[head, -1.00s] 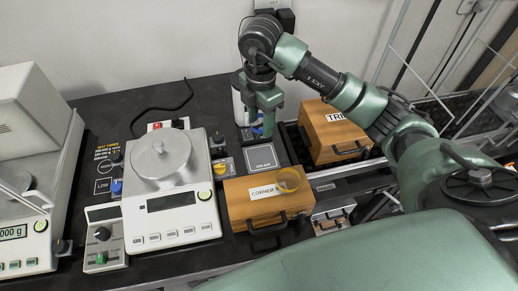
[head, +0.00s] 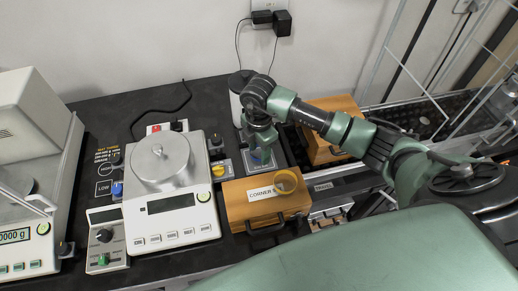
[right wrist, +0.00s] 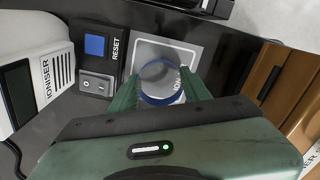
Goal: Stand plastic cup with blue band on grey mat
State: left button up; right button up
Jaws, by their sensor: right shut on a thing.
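The clear plastic cup with the blue band (right wrist: 160,84) is between the fingers of my right gripper (right wrist: 158,92) in the right wrist view. The gripper is shut on it. The cup is over the grey mat (right wrist: 148,52), within its outline as seen from the wrist; I cannot tell whether its base touches the mat. In the head view my right gripper (head: 261,150) points down over the grey mat (head: 279,160), and the cup (head: 262,157) shows small and partly hidden between its fingers. My left gripper is not in view.
A yellow-banded cup (head: 287,181) stands on a wooden box (head: 240,205) in front of the mat. A balance (head: 170,215) is to the left. Another wooden box (head: 318,150) is to the right. A blue reset button (right wrist: 95,45) sits beside the mat.

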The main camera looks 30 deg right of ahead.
jog(key=shift+f, duration=0.15)
jog(key=o, duration=1.3)
jog(key=shift+r, duration=0.35)
notch_tip(320, 180, up, 12)
jog(key=b, duration=0.2)
jog(key=shift+f, duration=0.15)
